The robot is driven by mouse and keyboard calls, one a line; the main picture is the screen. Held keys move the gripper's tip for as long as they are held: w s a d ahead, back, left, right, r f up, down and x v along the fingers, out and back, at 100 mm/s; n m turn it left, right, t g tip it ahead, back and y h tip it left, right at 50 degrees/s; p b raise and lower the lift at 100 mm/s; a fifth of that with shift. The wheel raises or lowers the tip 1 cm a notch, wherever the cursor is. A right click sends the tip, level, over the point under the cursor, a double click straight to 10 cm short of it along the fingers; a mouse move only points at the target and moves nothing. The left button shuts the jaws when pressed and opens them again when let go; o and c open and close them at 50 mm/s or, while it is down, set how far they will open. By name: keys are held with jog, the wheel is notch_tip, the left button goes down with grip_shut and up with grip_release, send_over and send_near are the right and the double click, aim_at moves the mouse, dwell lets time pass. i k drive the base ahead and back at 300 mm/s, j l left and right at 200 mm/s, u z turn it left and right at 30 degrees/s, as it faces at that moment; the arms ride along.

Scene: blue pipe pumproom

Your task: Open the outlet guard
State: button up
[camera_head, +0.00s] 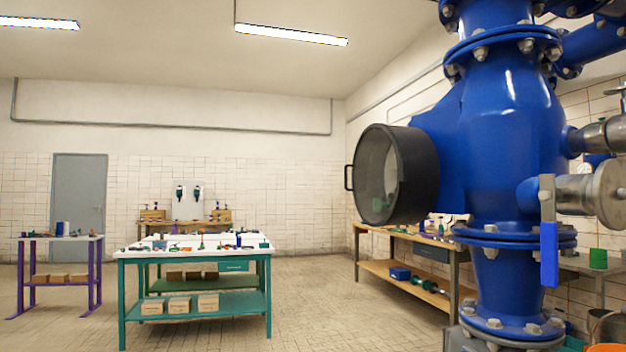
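A dark round cover with a clear front pane (378,175) sits on the left side of the big blue pipe body (512,135). It has a small black handle (348,177) on its left edge. It looks closed against its dark collar (418,175). No part is labelled, so I cannot tell for certain that this is the outlet guard. My gripper is not in view.
A blue-handled lever (549,255) hangs at the right by metal fittings. A wooden workbench (402,269) stands behind the pipe. A green table (192,256) with small tools and a purple-legged table (61,238) stand left. Floor between the green table and pipe is clear.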

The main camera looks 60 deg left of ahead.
aim_at(401, 163)
jog(key=u, duration=1.6)
jog(key=j, duration=0.15)
jog(key=k+j, duration=0.1)
jog(key=j, duration=0.3)
jog(key=k+j, duration=0.1)
jog(key=j, duration=0.25)
jog(key=k+j+z, duration=0.1)
jog(key=j, duration=0.3)
jog(key=k+j, duration=0.1)
jog(key=j, duration=0.25)
jog(key=i+j, duration=0.15)
jog(key=j, duration=0.2)
jog(key=i+j+z, duration=0.15)
jog(key=j, duration=0.2)
jog(key=i+j, duration=0.2)
jog(key=j, duration=0.15)
jog(key=i+j+z, duration=0.1)
jog(key=j, duration=0.25)
jog(key=i, duration=0.05)
